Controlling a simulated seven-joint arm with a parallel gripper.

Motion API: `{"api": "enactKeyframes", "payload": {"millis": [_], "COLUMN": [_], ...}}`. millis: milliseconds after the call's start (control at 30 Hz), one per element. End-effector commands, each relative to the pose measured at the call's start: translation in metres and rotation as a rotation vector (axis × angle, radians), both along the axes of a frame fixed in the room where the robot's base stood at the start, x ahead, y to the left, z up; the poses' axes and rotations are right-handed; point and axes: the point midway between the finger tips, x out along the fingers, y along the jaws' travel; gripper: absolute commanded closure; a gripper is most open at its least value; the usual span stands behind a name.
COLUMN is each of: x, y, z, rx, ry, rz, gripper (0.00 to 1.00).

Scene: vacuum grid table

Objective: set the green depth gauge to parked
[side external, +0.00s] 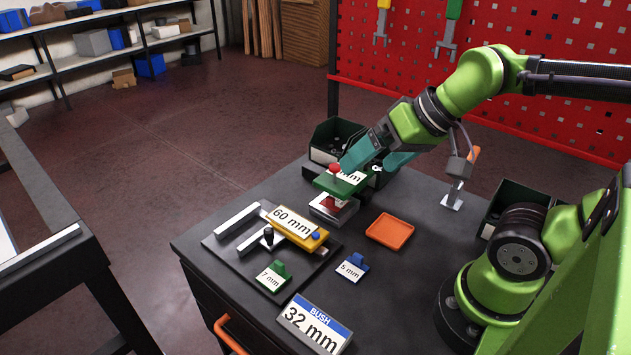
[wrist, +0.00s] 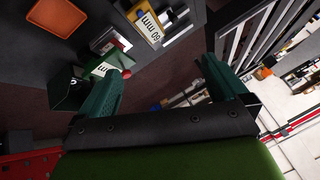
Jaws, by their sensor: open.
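The green depth gauge (side external: 338,186) appears to be the green block with a red knob and a white label ending in "mm". It sits at or above a small grey block with a red top (side external: 333,207); I cannot tell whether they touch. My gripper (side external: 368,168) is open, with its teal fingers at the gauge, one finger hiding part of the label. In the wrist view the green gauge (wrist: 98,70) shows beside the left finger, partly hidden by it. The space between my fingers (wrist: 166,68) looks empty there.
A yellow "60 mm" block (side external: 290,228) lies on a dark plate with metal bars. Green "7 mm" (side external: 273,279) and blue "5 mm" (side external: 352,268) tags, a "BUSH 32 mm" sign (side external: 314,325) and an orange tray (side external: 390,231) are nearby. Dark bins (side external: 335,137) stand behind.

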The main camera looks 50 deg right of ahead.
Motion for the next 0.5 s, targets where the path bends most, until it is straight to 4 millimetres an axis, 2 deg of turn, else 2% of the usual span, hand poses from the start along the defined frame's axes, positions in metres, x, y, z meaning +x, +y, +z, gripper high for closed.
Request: {"api": "enactKeyframes", "payload": {"millis": [300, 433, 500], "x": [0.000, 0.003, 0.011], "y": [0.000, -0.001, -0.007], "z": [0.000, -0.005, -0.008], "rx": [0.000, 0.003, -0.005], "ry": [0.000, 0.027, 0.059], "rz": [0.000, -0.002, -0.010], "gripper": [0.02, 0.21, 0.32]}}
